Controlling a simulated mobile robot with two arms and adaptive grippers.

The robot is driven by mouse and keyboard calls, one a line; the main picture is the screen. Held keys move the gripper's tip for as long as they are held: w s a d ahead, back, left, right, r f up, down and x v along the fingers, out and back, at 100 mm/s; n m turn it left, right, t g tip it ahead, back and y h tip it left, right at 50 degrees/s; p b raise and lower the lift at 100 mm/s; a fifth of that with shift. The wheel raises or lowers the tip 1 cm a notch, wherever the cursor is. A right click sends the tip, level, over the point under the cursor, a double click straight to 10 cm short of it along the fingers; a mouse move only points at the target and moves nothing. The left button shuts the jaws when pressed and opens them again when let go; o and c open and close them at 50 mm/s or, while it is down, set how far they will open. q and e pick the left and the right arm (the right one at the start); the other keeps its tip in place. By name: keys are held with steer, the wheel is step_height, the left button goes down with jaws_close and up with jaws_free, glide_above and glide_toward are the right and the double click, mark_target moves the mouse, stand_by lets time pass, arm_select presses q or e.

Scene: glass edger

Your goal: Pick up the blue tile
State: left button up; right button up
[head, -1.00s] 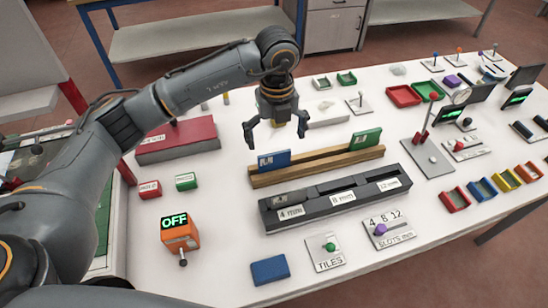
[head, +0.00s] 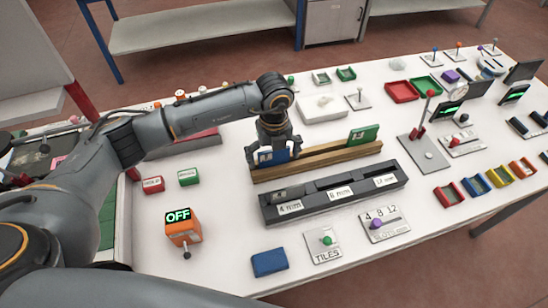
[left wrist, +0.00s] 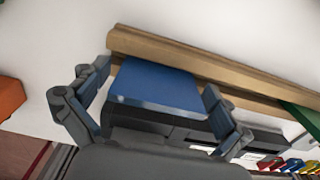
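The blue tile (head: 268,157) with a white label stands in the wooden rack (head: 330,159), near its left end. My left gripper (head: 273,157) is just above the rack, with one finger on each side of the tile. In the left wrist view the tile (left wrist: 158,88) lies between the spread fingers of the gripper (left wrist: 155,115), with a gap visible on the left side. The gripper is open and hides part of the tile in the head view. My right gripper is not in view.
A green tile (head: 363,134) stands in the same rack to the right. A dark slotted block (head: 335,194) lies in front of the rack. A blue block (head: 269,263) lies flat near the table's front edge. An orange OFF box (head: 184,226) stands at left.

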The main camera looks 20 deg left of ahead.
arm_select(q)
steer(key=c, duration=1.4)
steer(key=shift+c, duration=0.6)
steer(key=shift+r, duration=0.15)
